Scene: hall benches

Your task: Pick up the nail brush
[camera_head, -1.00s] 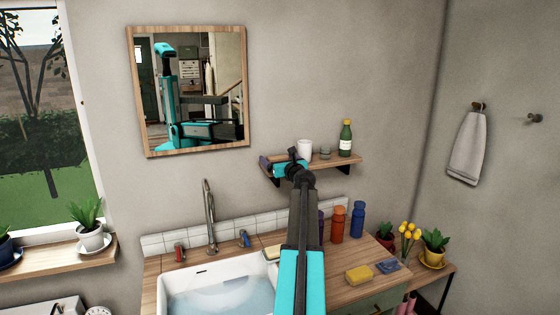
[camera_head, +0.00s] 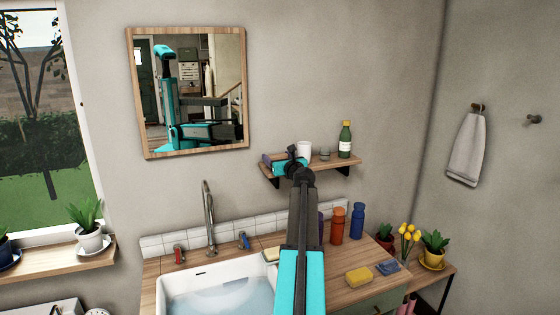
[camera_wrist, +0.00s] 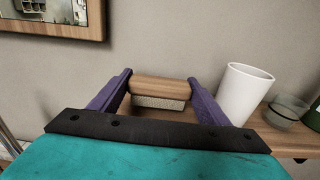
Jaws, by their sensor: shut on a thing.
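The nail brush (camera_wrist: 160,91) has a rounded wooden back with pale bristles below it. In the wrist view it sits between the two purple fingers of my gripper (camera_wrist: 158,90), which is shut on its ends. The brush is at the left part of the wooden wall shelf (camera_head: 335,166). I cannot tell whether its bristles touch the shelf. In the head view my gripper (camera_head: 268,160) is at the shelf's left end, and my wrist hides the brush there.
A white cup (camera_wrist: 242,94) stands close to the right finger. A small grey-green glass (camera_wrist: 287,110) and a green bottle (camera_head: 345,140) stand farther right. A framed mirror (camera_head: 148,154) hangs to the left. Below are a sink (camera_head: 170,281), a tap (camera_head: 208,215) and bottles on the counter.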

